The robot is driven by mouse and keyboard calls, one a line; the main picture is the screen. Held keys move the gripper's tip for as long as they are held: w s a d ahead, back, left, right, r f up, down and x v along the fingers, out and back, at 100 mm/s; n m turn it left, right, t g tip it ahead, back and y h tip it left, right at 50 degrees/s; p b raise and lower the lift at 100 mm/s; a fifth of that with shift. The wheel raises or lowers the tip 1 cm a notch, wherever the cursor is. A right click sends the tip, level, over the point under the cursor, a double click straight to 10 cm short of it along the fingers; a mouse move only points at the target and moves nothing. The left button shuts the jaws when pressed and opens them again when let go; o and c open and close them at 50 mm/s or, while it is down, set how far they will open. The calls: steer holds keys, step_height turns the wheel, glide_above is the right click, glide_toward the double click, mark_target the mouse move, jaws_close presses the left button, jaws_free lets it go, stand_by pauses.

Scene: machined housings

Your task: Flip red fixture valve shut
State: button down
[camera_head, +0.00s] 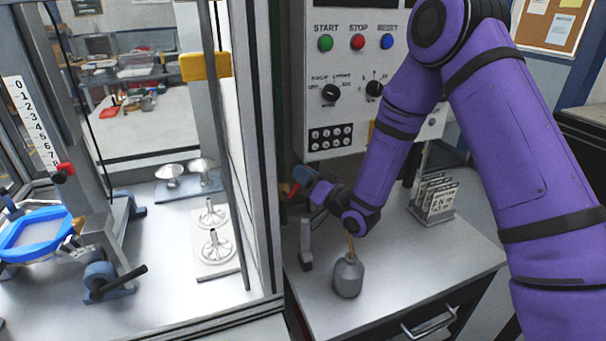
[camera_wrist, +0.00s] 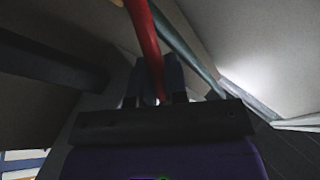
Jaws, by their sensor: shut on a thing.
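The red valve handle (camera_wrist: 145,35) is a long red bar in the wrist view. It runs down from the top edge between the two fingers of my gripper (camera_wrist: 157,75). My gripper is shut on this handle. In the head view a small bit of red (camera_head: 285,189) shows at the tip of my gripper (camera_head: 294,184), beside the right-hand post of the glazed enclosure. The valve's body and the angle of its handle are hidden there by my gripper and the post.
A grey oil can (camera_head: 348,277) stands on the bench (camera_head: 440,262) below my forearm, with a small grey upright part (camera_head: 306,246) to its left. A card rack (camera_head: 433,199) stands to the right. The control panel (camera_head: 335,60) rises behind. The enclosure post (camera_head: 265,150) is close on the left.

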steer(key=c, duration=1.2)
jaws_free()
steer(key=shift+o, duration=0.2)
